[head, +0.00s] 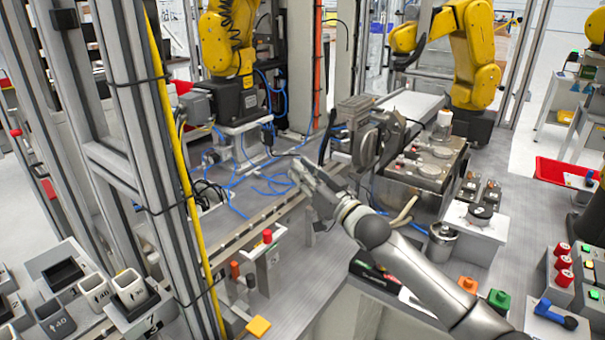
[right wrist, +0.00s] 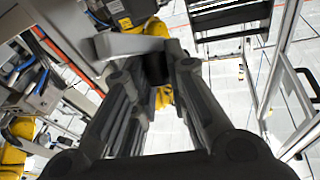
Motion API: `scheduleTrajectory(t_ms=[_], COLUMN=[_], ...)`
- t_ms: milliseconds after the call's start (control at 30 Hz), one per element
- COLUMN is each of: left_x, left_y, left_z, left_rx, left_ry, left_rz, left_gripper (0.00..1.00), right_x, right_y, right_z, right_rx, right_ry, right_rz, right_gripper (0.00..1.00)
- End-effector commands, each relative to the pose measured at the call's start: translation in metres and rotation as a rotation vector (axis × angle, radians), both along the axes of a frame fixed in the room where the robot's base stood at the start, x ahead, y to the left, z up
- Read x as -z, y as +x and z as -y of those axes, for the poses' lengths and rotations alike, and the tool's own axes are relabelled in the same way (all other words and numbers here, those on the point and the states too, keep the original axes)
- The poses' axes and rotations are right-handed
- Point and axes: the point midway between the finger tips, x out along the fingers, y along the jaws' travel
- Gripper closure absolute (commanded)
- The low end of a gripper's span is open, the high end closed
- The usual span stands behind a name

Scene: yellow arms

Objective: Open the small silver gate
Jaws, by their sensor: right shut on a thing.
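My right arm comes in from the lower right in the head view, and my right gripper (head: 302,176) is over the grey bench in front of the blue cables. In the right wrist view, the fingers of the gripper (right wrist: 156,70) close in on a pale silver bar (right wrist: 128,45), which looks like part of the small silver gate. The bar crosses at the fingertips and runs off to the left. In the head view I cannot tell the gate apart from the gripper, and its hinge does not show. My left gripper is not in view.
A metal box with round lids (head: 428,165) stands just right of the gripper. Grey frame posts and a yellow cable (head: 175,140) rise at the left. A yellow robot arm (head: 228,40) stands behind. A red bin (head: 562,172) is at the right.

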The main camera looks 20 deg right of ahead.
Motion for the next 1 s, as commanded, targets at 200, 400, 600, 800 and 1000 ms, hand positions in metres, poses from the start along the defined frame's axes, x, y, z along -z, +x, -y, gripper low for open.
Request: scheduleTrajectory(t_ms=[200, 400, 600, 800, 1000], left_x=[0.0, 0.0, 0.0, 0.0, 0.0], left_y=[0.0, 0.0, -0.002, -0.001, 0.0], left_z=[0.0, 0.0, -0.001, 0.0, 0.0], left_rx=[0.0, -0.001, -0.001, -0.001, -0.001], left_ry=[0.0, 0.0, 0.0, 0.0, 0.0], left_rz=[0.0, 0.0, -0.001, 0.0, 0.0], left_gripper=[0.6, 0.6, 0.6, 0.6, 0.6], right_x=[0.0, 0.0, 0.001, 0.007, 0.015], right_y=[0.0, 0.0, -0.003, -0.024, -0.054], right_z=[0.001, 0.0, 0.002, 0.011, 0.025], right_rx=[0.002, 0.001, 0.001, 0.001, 0.001], right_ry=[0.0, 0.0, 0.0, -0.001, -0.002], right_rz=[-0.001, -0.001, -0.001, -0.003, -0.005], right_gripper=[0.63, 0.63, 0.63, 0.63, 0.63])
